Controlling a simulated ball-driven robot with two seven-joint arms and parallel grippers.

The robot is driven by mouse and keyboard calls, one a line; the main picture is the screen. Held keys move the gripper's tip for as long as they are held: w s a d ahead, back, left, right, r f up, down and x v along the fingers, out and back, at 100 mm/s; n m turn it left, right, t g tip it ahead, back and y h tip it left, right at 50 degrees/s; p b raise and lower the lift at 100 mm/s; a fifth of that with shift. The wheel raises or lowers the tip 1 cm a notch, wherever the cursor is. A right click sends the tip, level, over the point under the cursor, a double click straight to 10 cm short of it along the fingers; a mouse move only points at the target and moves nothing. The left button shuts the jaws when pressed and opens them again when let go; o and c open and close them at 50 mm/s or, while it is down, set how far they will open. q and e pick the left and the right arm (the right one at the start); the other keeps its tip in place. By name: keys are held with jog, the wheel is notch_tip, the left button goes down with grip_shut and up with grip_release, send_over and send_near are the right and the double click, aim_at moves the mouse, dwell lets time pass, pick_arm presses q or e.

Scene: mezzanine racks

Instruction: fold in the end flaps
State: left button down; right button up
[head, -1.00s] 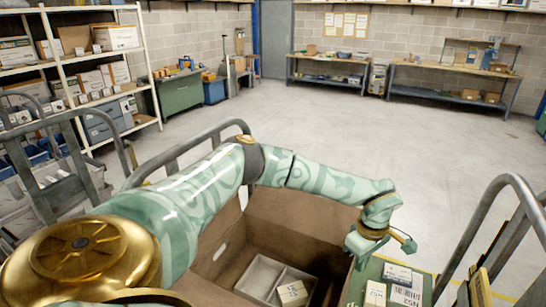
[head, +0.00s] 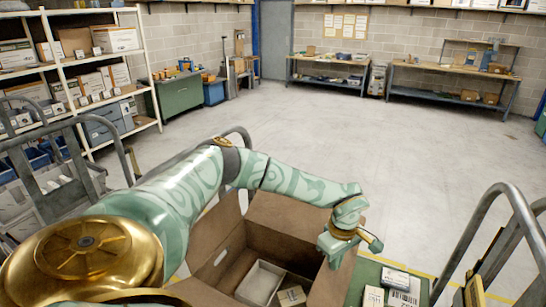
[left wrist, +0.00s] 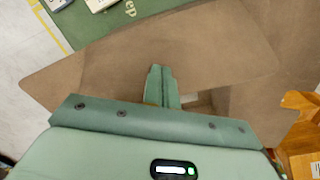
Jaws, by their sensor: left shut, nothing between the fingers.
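The open brown cardboard box (head: 232,270) is at the bottom middle of the head view. Its far flap (head: 285,222) stands up, and a left flap (head: 213,240) is raised. The right flap (head: 334,284) leans over the box's right side, below my left gripper (head: 333,253). That gripper is shut and empty, close to the flap; contact is unclear. In the left wrist view, its closed fingers (left wrist: 162,82) lie over a broad brown flap (left wrist: 205,52). A pale tray (head: 261,281) and a small carton (head: 291,296) are inside the box. My right gripper is out of view.
Small labelled cartons (head: 395,279) sit on a green surface (head: 366,272) right of the box. Grey metal rails stand at the left (head: 125,160) and right (head: 525,215). Open floor (head: 320,130) lies beyond.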

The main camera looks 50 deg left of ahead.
pick_arm(q)
jog(key=shift+s+a+p, duration=0.35)
jog(key=shift+s+a, duration=0.05)
jog(key=shift+a, duration=0.4)
jog(key=shift+s+a+p, duration=0.3)
jog(key=shift+s+a, duration=0.1)
jog(key=shift+a, duration=0.35)
jog(key=shift+r, duration=0.1)
notch_tip(320, 180, up, 7)
jog(key=p, duration=0.7)
jog(key=shift+f, duration=0.2)
